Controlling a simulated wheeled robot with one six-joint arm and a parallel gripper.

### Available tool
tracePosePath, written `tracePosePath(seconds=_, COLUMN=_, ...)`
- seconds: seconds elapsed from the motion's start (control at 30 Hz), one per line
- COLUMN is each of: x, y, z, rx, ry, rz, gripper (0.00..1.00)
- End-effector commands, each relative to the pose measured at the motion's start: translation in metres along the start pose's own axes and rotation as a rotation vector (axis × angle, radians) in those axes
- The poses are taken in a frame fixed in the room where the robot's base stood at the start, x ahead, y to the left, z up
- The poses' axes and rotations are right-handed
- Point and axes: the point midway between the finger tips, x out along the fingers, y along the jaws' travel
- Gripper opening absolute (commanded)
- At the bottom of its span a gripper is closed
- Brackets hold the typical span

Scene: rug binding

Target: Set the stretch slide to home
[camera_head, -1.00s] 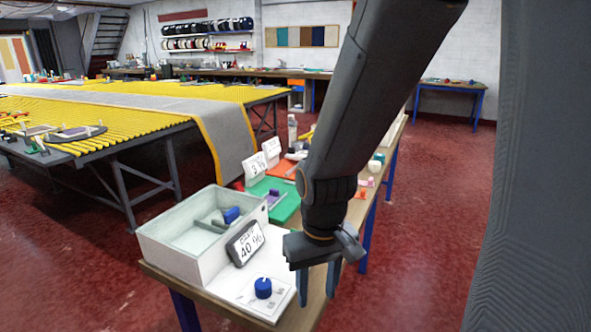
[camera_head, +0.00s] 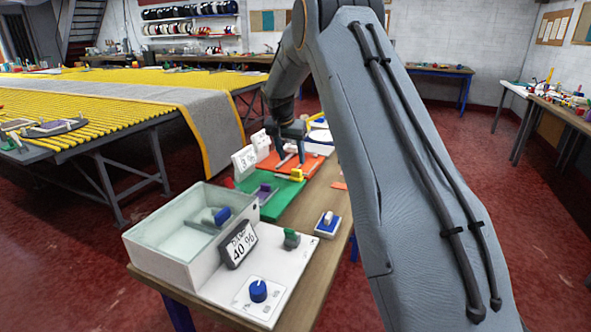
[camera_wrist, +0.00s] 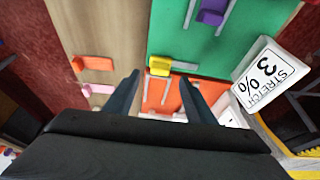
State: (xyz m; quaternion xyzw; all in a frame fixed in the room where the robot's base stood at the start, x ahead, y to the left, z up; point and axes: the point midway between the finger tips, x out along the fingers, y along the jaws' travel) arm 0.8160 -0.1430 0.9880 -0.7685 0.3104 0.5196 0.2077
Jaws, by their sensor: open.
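The stretch sign (camera_wrist: 265,75), reading 3 %, stands beside the green panel (camera_wrist: 180,35); it also shows in the head view (camera_head: 245,161). A purple slide knob (camera_wrist: 211,11) sits on a slot in that green panel, also in the head view (camera_head: 265,191). A yellow knob (camera_wrist: 160,65) sits by a grey bar where the green and orange panels meet. I cannot tell for certain which knob is the stretch slide. My gripper (camera_head: 291,160) is open and empty over the orange panel (camera_head: 312,163). In the wrist view, the yellow knob appears between its fingertips (camera_wrist: 160,83), apart from them.
Orange and pink pieces lie on bare wood (camera_wrist: 112,30).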

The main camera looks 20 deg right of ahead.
Motion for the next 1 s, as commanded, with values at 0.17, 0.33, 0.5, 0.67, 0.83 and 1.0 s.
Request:
tracePosePath(seconds=0.17, x=0.011, y=-0.001, z=-0.01, rx=0.025, ry=0.008, rz=0.009, gripper=0.5)
tracePosePath(seconds=0.33, x=0.035, y=0.0, z=-0.009, rx=0.025, ry=0.007, rz=0.009, gripper=0.5)
tracePosePath(seconds=0.5, x=0.06, y=0.0, z=-0.01, rx=0.024, ry=0.008, rz=0.008, gripper=0.5)
tracePosePath(seconds=0.67, x=0.075, y=-0.001, z=-0.01, rx=0.024, ry=0.009, rz=0.007, gripper=0.5)
tracePosePath(seconds=0.83, x=0.082, y=-0.001, z=-0.01, rx=0.023, ry=0.009, rz=0.006, gripper=0.5)
tracePosePath(seconds=1.0, x=0.082, y=-0.001, z=-0.01, rx=0.023, ry=0.009, rz=0.006, gripper=0.5)
